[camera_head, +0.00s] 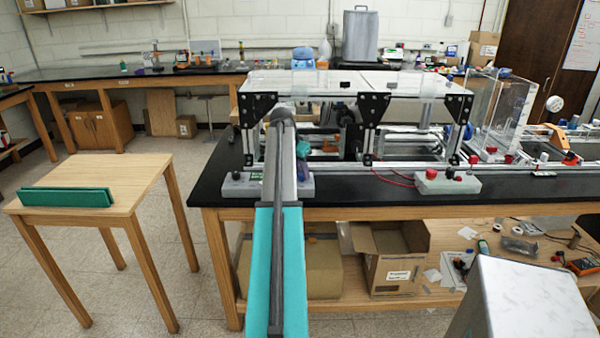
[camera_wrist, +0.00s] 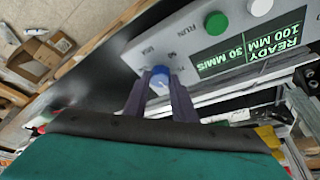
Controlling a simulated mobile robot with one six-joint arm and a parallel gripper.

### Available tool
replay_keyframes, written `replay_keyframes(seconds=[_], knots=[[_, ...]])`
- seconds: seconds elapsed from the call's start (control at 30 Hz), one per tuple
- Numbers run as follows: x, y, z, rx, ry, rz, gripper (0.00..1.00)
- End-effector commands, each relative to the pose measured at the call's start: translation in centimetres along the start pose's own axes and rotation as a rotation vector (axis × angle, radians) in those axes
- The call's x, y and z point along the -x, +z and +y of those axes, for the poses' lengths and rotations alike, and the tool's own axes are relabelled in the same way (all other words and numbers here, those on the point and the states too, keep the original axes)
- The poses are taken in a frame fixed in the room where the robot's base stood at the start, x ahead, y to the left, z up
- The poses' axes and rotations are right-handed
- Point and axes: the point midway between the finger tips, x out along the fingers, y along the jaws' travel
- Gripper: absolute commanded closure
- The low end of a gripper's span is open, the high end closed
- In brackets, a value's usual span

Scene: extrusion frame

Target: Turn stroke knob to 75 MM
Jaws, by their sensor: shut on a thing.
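A grey control panel (camera_wrist: 203,17) shows upside down in the wrist view. Its green-lit display (camera_wrist: 250,55) reads READY, 100 MM and 30 MM/S. A blue knob (camera_wrist: 160,76) stands on the panel between the two dark fingers of my gripper (camera_wrist: 159,86), which is shut on it. Small markings beside the knob are partly legible, with MM among them; its pointer cannot be made out. A green button (camera_wrist: 215,23) and a white button (camera_wrist: 261,6) sit near the display.
A clear-topped extrusion frame (camera_head: 372,118) stands behind the box on the black bench. A second box (camera_head: 446,182) with a red button and red wires sits to the right. A small wooden table (camera_head: 110,167) with a green thing on it stands left.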

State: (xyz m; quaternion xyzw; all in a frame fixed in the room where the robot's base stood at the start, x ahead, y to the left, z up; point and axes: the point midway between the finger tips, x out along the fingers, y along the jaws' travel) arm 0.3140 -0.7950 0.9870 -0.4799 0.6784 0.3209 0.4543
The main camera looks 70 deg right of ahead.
Motion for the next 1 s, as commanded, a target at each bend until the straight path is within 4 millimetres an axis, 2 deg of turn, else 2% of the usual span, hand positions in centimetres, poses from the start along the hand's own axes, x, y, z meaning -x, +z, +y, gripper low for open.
replay_keyframes(seconds=[0.27,1.0], knots=[[0.04,-0.14,0.38,0.151,-0.062,0.004,0.98],[-0.02,-0.35,0.61,0.701,-0.289,0.003,0.98]])
